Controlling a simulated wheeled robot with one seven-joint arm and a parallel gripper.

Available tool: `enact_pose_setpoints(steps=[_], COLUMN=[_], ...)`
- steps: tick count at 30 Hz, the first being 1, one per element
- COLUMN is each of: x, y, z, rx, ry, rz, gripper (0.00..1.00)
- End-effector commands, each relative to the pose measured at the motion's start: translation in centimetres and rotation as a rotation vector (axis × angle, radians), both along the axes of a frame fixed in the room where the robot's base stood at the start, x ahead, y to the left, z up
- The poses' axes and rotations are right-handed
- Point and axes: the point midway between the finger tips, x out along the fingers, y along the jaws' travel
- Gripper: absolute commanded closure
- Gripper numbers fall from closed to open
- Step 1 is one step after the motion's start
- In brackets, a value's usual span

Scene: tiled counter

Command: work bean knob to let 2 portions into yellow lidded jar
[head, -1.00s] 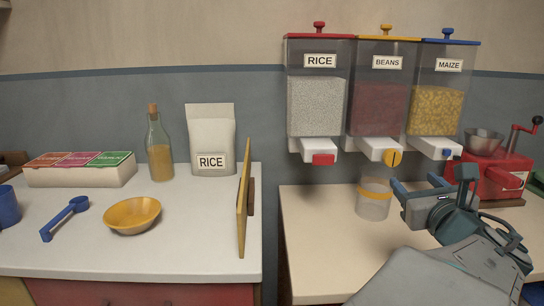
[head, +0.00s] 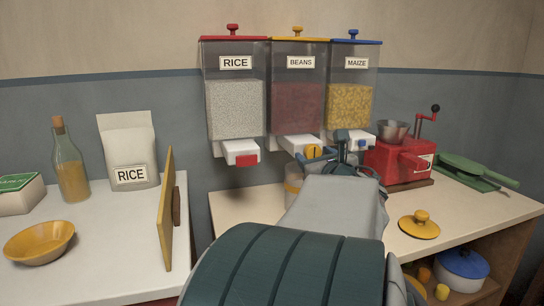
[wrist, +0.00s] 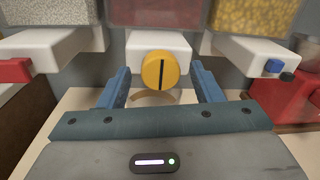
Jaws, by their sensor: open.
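The bean dispenser (head: 298,95) hangs between the rice and maize ones, with dark red beans behind its clear wall. Its round yellow knob (wrist: 160,69) has a dark slot, upright in the wrist view; it also shows partly in the head view (head: 312,151). My gripper (wrist: 161,76) is open, with one blue finger on each side of the knob and a gap visible on both sides. The clear jar with a yellow rim (head: 291,183) stands below the bean spout, partly hidden by my arm; its rim (wrist: 150,98) shows below the knob. The yellow lid (head: 419,224) lies on the counter.
The rice spout with red knob (head: 246,160) and the maize spout with blue knob (wrist: 272,65) flank the bean spout closely. A red grinder (head: 400,160) stands to the right. A yellow board (head: 166,210) stands upright at the left counter's edge.

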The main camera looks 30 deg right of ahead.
Motion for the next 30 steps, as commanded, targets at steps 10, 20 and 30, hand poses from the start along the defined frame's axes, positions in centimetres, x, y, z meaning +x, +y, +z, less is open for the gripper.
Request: enact_pose_setpoints(steps=[10,20,30], x=[-0.03,0.02,0.05], y=[0.01,0.09,0.16], z=[-0.02,0.01,0.14], rx=[0.001,0.081,0.347], ry=[0.000,-0.020,-0.083], rz=[0.000,0.001,0.003], gripper=[0.85,0.85,0.85])
